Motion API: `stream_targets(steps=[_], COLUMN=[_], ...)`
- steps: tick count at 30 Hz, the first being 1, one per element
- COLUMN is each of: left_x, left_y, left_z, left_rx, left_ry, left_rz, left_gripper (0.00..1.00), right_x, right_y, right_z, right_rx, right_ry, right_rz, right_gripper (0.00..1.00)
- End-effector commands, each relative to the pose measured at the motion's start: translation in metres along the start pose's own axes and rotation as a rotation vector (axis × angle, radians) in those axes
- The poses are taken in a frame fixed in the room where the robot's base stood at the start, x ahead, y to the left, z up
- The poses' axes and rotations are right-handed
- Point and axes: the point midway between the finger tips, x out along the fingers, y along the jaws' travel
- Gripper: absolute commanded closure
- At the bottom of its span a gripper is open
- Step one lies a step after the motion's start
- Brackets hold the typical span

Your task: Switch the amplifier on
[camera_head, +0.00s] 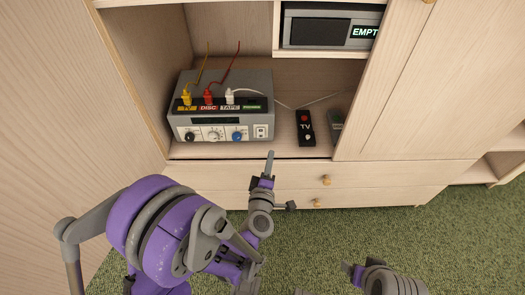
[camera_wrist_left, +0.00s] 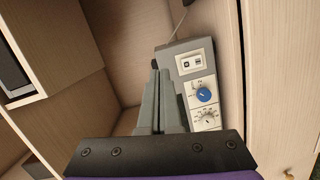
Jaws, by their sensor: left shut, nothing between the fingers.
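The amplifier (camera_head: 222,88) is a grey box on the open cabinet shelf. Its white front panel has a black, a white and a blue knob (camera_head: 237,135). A white switch plate (camera_head: 260,131) sits at its right end. Yellow, red and white plugs stand in sockets labelled TV, DISC and TAPE. My left gripper (camera_head: 270,158) is shut and empty, below and just right of the switch plate in the head view. In the left wrist view, the shut fingers (camera_wrist_left: 160,103) are beside the amplifier, near the switch plate (camera_wrist_left: 194,60) and blue knob (camera_wrist_left: 204,95). My right gripper (camera_head: 350,270) shows only partly at the bottom.
A black remote marked TV (camera_head: 305,127) lies right of the amplifier, with a small grey object (camera_head: 336,126) beyond it. A grey device (camera_head: 331,26) with an EMPT sign sits on the shelf above. Drawers (camera_head: 255,185) are below.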

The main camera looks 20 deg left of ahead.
Motion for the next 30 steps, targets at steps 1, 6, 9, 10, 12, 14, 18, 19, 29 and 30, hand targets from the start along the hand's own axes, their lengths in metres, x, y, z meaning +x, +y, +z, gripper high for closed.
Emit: stream_targets(steps=[1, 6, 9, 10, 12, 14, 18, 19, 29, 30], left_x=[0.004, 0.002, 0.001, 0.001, 0.0, 0.0, 0.001, 0.001, 0.028, 0.038], left_y=[-0.031, -0.075, -0.082, -0.083, -0.083, -0.082, -0.082, -0.081, -0.079, -0.082], left_z=[0.001, -0.008, -0.01, -0.011, -0.011, -0.011, -0.011, -0.011, -0.017, -0.019], left_rx=[-0.055, -0.173, -0.197, -0.199, -0.2, -0.199, -0.198, -0.198, -0.197, -0.196], left_ry=[0.046, 0.156, 0.18, 0.183, 0.185, 0.184, 0.183, 0.183, 0.184, 0.185], left_rz=[-0.012, -0.042, -0.049, -0.05, -0.05, -0.05, -0.049, -0.049, -0.047, -0.048], left_gripper=[1.0, 1.0, 1.0, 1.0, 1.0, 1.0, 1.0, 1.0, 1.0, 1.0], right_x=[0.017, 0.031, 0.033, 0.033, 0.032, 0.032, 0.031, 0.031, 0.002, 0.005], right_y=[0.0, 0.0, 0.0, 0.0, 0.0, 0.0, 0.0, 0.0, 0.0, 0.0], right_z=[0.004, 0.008, 0.009, 0.009, 0.008, 0.008, 0.008, 0.008, 0.001, 0.001], right_rx=[0.0, 0.0, 0.0, 0.0, 0.0, 0.0, 0.0, 0.0, 0.0, 0.0], right_ry=[-0.006, -0.01, -0.01, -0.01, -0.01, -0.01, -0.01, -0.01, -0.001, -0.002], right_rz=[0.0, 0.0, 0.0, 0.0, 0.0, 0.0, 0.0, 0.0, 0.0, 0.0], right_gripper=[0.27, 0.27, 0.27, 0.27, 0.27, 0.27, 0.27, 0.27, 0.27, 0.27])
